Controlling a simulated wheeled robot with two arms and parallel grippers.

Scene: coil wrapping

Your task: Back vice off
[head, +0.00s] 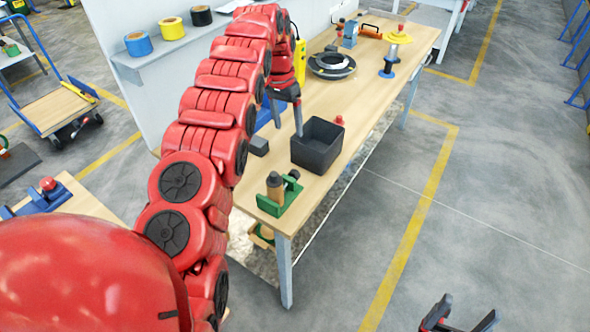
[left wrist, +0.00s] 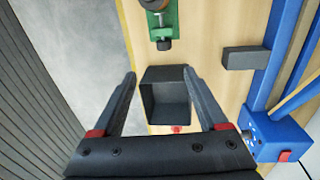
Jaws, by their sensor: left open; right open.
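My left gripper (head: 287,118) is open and points down over the workbench, just behind the black bin; its arm crosses the head view. In the left wrist view its open fingers (left wrist: 159,74) frame the black bin with nothing held between them. A blue vice-like fixture (left wrist: 262,122) with long rails lies right of the fingers there, with a grey block (left wrist: 241,58) beside it. In the head view the fixture is mostly hidden behind my arm; the grey block (head: 258,146) shows. My right gripper (head: 458,318) is open and empty above the floor at the bottom edge.
The black bin (head: 318,147) stands on the workbench (head: 372,102). A green holder (head: 285,203) is at the near corner. A dark ring (head: 331,66), a yellow-topped stand (head: 397,38) and a blue-grey device (head: 349,34) are farther back. Floor to the right is clear.

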